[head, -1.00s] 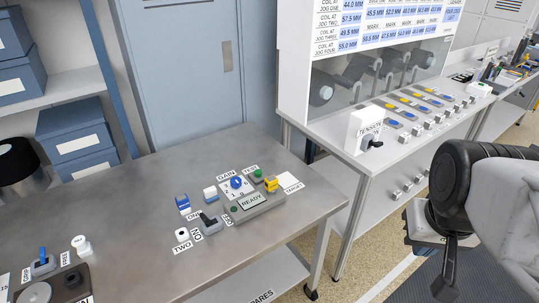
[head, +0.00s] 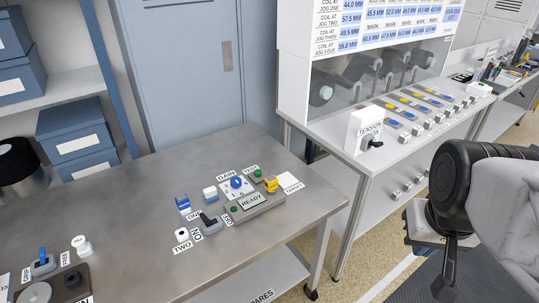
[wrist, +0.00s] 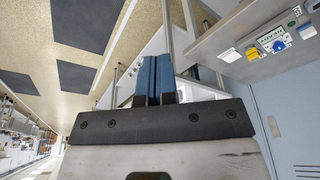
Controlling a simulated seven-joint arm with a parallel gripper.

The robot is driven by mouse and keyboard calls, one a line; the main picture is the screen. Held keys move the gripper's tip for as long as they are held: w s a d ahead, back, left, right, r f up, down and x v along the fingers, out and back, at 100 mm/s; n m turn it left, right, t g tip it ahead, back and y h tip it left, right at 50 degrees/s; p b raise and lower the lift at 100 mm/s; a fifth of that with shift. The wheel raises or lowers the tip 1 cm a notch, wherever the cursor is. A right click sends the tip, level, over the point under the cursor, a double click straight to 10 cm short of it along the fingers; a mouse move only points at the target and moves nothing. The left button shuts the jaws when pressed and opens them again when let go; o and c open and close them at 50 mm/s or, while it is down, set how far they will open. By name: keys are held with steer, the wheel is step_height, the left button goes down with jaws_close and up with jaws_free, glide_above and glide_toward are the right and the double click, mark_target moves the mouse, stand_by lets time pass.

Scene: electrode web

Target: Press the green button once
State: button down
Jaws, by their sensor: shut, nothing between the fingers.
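The green button (head: 258,174) sits on a grey block beside the TEST label, at the back right of the device group on the steel table. A second, smaller green round part (head: 234,209) is on the READY box (head: 252,202). My gripper shows in the wrist view (wrist: 153,62) with its blue-padded fingers together and nothing between them. The READY box also shows in the wrist view (wrist: 270,38), at the upper right, upside down.
A white bench (head: 372,160) with rollers and a TENSION knob stands at the right. The steel table (head: 130,210) is bare in its middle.

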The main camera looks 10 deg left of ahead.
stand_by(0.4)
steer(key=w+a+r+n+h, duration=0.1)
steer(key=w+a+n, duration=0.1)
steer(key=w, duration=0.6)
steer(key=w+a+n+h, duration=0.1)
steer(key=w+a+n, duration=0.15)
steer(key=w, duration=0.45)
steer(key=n+t+h, duration=0.4)
steer(key=n+t, duration=0.1)
steer(key=n, duration=1)
glide_above(258, 172)
step_height(258, 172, down, 18)
steer(key=shift+s+f, duration=0.15)
steer(key=shift+f, duration=0.1)
steer(key=shift+d+f, duration=0.1)
steer(key=shift+f, duration=0.1)
steer(key=shift+f, duration=4.2)
